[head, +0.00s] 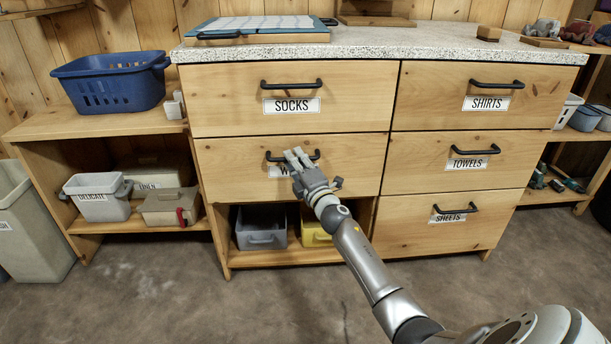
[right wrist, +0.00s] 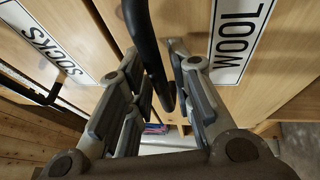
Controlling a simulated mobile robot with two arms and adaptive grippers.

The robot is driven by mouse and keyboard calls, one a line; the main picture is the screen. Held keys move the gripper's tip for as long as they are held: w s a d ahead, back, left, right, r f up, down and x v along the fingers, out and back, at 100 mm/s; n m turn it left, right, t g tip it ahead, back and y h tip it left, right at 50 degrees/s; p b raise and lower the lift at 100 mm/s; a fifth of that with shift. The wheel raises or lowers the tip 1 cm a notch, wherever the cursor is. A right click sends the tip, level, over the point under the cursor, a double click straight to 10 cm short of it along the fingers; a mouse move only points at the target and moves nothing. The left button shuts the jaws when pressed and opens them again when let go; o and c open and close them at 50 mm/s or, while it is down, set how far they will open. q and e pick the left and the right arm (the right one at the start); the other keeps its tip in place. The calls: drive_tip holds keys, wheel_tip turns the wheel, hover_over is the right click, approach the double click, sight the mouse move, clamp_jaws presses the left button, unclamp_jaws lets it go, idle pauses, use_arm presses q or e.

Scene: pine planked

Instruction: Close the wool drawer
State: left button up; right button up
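The wool drawer (head: 355,165) is the middle drawer in the left column of the wooden dresser. Its front looks about in line with its neighbours in the head view; I cannot tell whether a small gap is left. Its black handle (right wrist: 143,40) runs between the fingers of my right gripper (right wrist: 153,62) in the right wrist view. The fingers are apart on either side of the bar. In the head view my right gripper (head: 297,159) is at the handle and partly covers the WOOL label, which shows clearly in the wrist view (right wrist: 238,38). My left gripper is out of view.
The socks drawer (head: 225,100) is just above. The shirts (head: 430,95), towels (head: 415,160) and sheets (head: 405,220) drawers are at the right. Grey (head: 262,222) and yellow (head: 315,232) bins sit in the open shelf below. The floor in front is clear.

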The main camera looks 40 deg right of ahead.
drive_tip(key=v, duration=1.1)
